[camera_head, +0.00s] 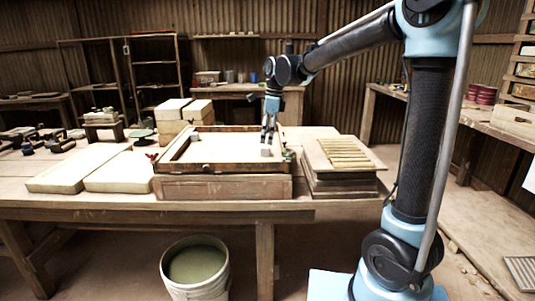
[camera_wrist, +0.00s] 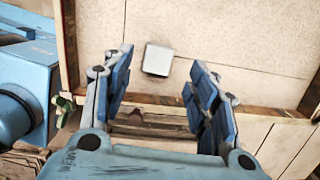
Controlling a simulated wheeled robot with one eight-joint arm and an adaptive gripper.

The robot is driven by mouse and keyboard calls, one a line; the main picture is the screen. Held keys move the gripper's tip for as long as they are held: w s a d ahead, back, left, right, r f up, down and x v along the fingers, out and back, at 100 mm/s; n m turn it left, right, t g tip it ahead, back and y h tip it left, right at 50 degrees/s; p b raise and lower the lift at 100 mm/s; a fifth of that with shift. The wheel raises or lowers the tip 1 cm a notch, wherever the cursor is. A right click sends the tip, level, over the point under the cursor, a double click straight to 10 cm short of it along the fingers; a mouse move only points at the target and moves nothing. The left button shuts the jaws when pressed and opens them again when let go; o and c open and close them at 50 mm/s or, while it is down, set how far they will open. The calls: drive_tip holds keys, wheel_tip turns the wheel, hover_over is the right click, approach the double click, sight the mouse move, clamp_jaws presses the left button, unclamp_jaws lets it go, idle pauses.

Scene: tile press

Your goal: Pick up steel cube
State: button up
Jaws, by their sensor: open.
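The steel cube (camera_wrist: 158,59) is a small pale grey block lying on the flat cream surface inside a wooden-framed tray (camera_wrist: 160,101). In the head view the cube (camera_head: 266,152) sits near the tray's right front corner, just below my fingertips. My gripper (camera_wrist: 158,78) is open, with its two blue fingers apart. In the wrist view the cube lies between the finger lines, a little beyond the tips and closer to the left one. Nothing is between the fingers. In the head view my gripper (camera_head: 268,140) points down over the tray.
The tray rests on a wooden workbench (camera_head: 230,208). A stack of boards topped with slats (camera_head: 345,153) stands to its right. Pale slabs (camera_head: 80,167) lie to the left, with blocks (camera_head: 190,112) behind. A bucket (camera_head: 195,268) stands on the floor in front. Another small pale block (camera_head: 195,137) lies in the tray.

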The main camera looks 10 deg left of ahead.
sight(266, 147)
drive_tip(key=shift+s+a+f, duration=0.1)
drive_tip(key=shift+a+f, duration=0.15)
drive_tip(key=shift+f, duration=1.15)
drive_tip(key=shift+a+f, duration=0.2)
drive_tip(key=shift+f, duration=1.15)
clamp_jaws()
